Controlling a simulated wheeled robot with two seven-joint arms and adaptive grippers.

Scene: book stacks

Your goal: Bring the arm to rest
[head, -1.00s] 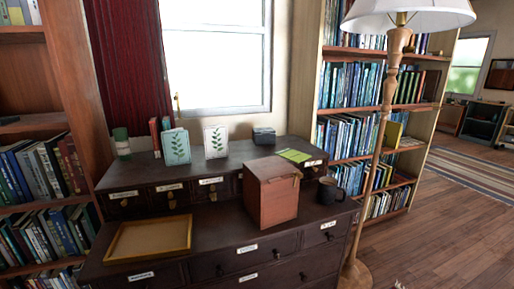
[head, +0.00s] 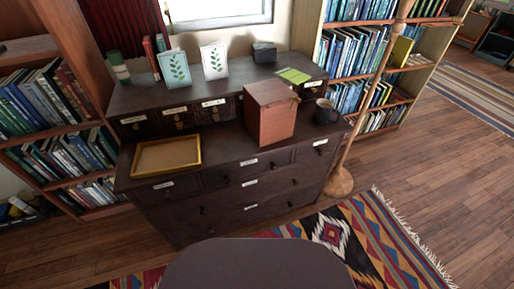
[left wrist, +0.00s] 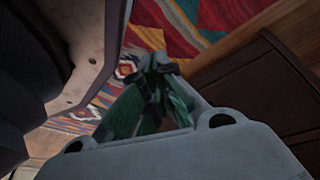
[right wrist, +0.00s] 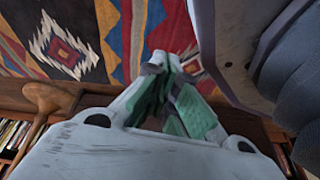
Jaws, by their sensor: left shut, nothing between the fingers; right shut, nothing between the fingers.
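My left gripper (left wrist: 158,68) shows in the left wrist view, its green-padded fingers shut with nothing between them, over the patterned rug. My right gripper (right wrist: 165,62) shows in the right wrist view, also shut and empty, with the rug behind it. Neither gripper shows in the head view. The dark wooden chest of drawers (head: 225,193) stands in front of me, and both grippers are apart from the things on it.
On the chest are a wooden tray (head: 167,172), a reddish-brown box (head: 269,115), a dark mug (head: 325,111) and two leaf-print cards (head: 172,68) (head: 214,61). Bookshelves stand on both sides. A lamp base (head: 338,183) stands right of the chest. The rug (head: 385,240) lies on open floor.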

